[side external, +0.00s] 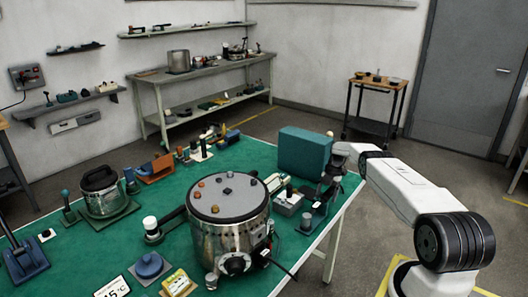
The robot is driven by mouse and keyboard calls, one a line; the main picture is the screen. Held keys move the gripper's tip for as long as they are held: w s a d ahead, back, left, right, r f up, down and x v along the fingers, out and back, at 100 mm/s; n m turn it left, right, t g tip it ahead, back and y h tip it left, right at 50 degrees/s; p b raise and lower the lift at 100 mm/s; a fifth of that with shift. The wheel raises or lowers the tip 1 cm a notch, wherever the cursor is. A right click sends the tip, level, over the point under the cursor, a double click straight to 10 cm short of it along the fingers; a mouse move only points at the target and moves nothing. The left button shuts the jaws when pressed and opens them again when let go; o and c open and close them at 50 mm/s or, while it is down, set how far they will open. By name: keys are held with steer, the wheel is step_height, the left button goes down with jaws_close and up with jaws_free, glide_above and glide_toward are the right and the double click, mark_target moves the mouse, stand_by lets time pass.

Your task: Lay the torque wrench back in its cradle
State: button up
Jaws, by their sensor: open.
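My gripper (322,193) is open at the right edge of the green-topped table (115,247), pointing down beside a teal box (305,152). It is small and dark here, and its fingertips are hard to separate from the items beneath it. Small grey holders stand just below and left of it, one a grey metal block (288,204) and one a darker stand (311,216). I cannot tell which item is the torque wrench or which is its cradle; they may be among these small parts or hidden behind the box or my wrist.
A large steel pot (229,240) with knobs on its grey lid stands left of my gripper. A smaller pot (101,192), a blue stand (24,258) and an orange block (158,168) crowd the table. Bare green cloth shows at the front and back right.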

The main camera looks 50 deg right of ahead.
steer(key=v, duration=0.4)
step_height(320, 180, up, 7)
stand_by(0.8)
steer(key=shift+r, duration=0.1)
stand_by(0.5)
